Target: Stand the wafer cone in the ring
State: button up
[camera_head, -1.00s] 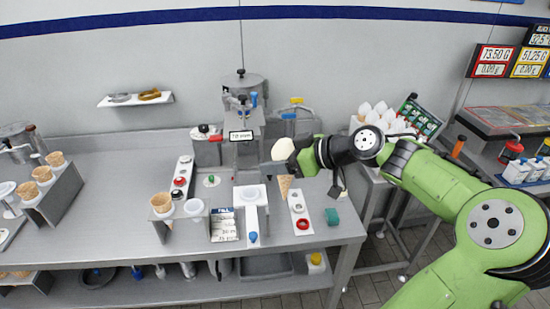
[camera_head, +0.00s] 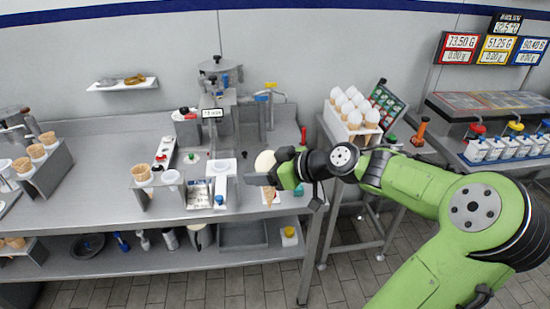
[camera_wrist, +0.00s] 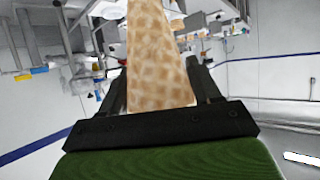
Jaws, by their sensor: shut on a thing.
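The wafer cone (camera_head: 269,195), tan with a waffle pattern, points downward below a white round top (camera_head: 265,160). In the wrist view the cone (camera_wrist: 155,60) fills the space between the two dark fingers. My gripper (camera_head: 272,178) is shut on it and holds it over the front right part of the steel counter. The ring cannot be made out clearly; the white strip behind the cone is mostly covered. The cone's tip is seen against that strip, and I cannot tell whether they touch.
A teal block (camera_head: 298,190) lies right of the cone. A white tray (camera_head: 221,167) and a dispenser (camera_head: 222,80) stand to the left. Empty cones (camera_head: 141,172) stand in a holder. A rack of white-topped cones (camera_head: 356,108) is behind my arm. Floor shows right of the counter.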

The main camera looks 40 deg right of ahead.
jog(key=w+a+f+m+h, duration=0.1)
jog(key=w+a+f, duration=0.2)
jog(key=a+f, duration=0.3)
jog(key=w+a+f+m+h, duration=0.1)
jog(key=w+a+f+h, duration=0.1)
jog(key=a+f, duration=0.5)
jog(key=w+a+f+m+h, duration=0.1)
jog(key=w+a+f, duration=0.4)
jog(key=f, duration=1.1)
jog(key=shift+a+m+t, duration=0.3)
jog(key=shift+a+t, duration=0.1)
jog(key=shift+a, duration=0.55)
jog(key=shift+w+r, duration=0.1)
jog(key=shift+r, duration=0.05)
